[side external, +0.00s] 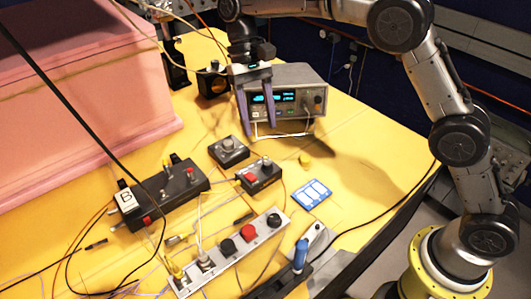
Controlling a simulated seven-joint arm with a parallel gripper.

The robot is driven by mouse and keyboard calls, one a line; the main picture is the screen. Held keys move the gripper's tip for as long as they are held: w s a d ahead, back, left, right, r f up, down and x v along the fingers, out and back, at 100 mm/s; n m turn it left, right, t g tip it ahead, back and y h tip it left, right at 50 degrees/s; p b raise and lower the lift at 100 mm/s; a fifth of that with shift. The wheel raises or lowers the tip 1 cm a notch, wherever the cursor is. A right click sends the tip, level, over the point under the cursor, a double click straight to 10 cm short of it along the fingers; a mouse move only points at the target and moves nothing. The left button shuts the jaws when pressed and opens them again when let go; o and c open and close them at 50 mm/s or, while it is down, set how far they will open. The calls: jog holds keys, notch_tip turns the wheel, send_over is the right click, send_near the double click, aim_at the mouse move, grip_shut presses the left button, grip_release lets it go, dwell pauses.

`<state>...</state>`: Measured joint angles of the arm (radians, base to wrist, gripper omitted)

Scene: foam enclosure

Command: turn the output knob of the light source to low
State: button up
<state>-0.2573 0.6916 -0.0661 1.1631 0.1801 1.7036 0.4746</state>
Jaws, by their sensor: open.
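A grey bench instrument (303,75) with a lit cyan display stands at the back of the yellow table, and I take it for the light source. A dark knob (318,99) shows at the right of its front panel. My gripper (259,127) points down in front of the left part of the panel. Its two purple fingers are apart with nothing between them, and they hide part of the instrument's left side. The fingers are left of the knob and apart from it. The knob's pointer and markings are too small to read.
Small control boxes (229,151) and a black box (166,191) marked B stand in front. A grey strip with several knobs (226,247) lies nearer. Loose cables cross the table. A pink foam block (85,75) is at left. Bare table (370,150) lies right of the instrument.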

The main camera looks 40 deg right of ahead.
aim_at(267, 162)
jog(key=x, duration=0.8)
jog(key=shift+s+f, duration=0.1)
jog(key=shift+f, duration=0.05)
grip_shut()
